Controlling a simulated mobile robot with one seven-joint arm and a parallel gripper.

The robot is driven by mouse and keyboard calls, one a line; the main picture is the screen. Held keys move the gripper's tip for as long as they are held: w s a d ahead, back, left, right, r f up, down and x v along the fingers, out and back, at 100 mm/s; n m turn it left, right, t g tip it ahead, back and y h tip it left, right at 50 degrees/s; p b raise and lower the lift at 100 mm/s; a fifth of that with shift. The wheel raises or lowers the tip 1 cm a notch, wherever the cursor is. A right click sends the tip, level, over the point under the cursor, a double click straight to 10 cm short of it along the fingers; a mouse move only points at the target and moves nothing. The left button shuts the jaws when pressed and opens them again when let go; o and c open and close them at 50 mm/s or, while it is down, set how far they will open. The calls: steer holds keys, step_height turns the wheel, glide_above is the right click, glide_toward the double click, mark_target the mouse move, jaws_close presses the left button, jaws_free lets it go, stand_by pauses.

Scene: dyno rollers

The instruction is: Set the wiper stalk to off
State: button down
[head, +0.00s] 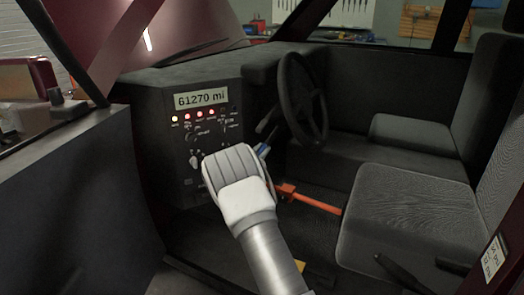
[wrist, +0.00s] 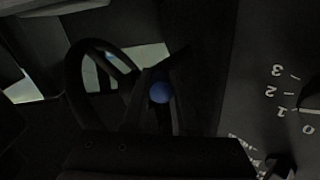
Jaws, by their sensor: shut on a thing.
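The wiper stalk, with a round blue tip (wrist: 159,92), shows near the middle of the wrist view, between the dark fingers of my gripper (wrist: 158,106). In the head view its blue end (head: 263,150) shows just past the right side of my white wrist, below the steering wheel (head: 302,98). My gripper is shut on the stalk. The fingers are mostly hidden behind my wrist in the head view and are very dark in the wrist view. I cannot read the stalk's setting.
The dash panel (head: 180,140) with a mileage display (head: 201,98), lit lamps and knobs stands left of my gripper. A dial scale (wrist: 290,98) shows in the wrist view. An orange lever (head: 312,199) lies right of my wrist, before the seat (head: 400,215).

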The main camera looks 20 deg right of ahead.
stand_by(0.3)
steer(key=r+p, duration=0.1)
steer(key=p, duration=0.2)
steer(key=shift+s+r+g+y, duration=0.1)
steer(key=shift+r+g+y, duration=0.2)
steer(key=shift+r+g, duration=0.1)
steer(key=r+p, duration=0.1)
steer(key=p, duration=0.3)
steer(key=shift+r+g+y+p, duration=0.3)
steer(key=shift+g+y, duration=0.1)
steer(key=shift+a+r+g+p, duration=0.2)
steer(key=shift+g+p, duration=0.1)
steer(key=shift+p, duration=0.65)
steer(key=shift+f+y, duration=0.1)
steer(key=shift+y, duration=0.2)
steer(key=c, duration=0.7)
jaws_free()
steer(key=shift+s, duration=0.1)
steer(key=p+v, duration=0.3)
steer(key=v, duration=1.4)
steer(key=shift+s+a, duration=0.1)
steer(key=shift+a, duration=0.05)
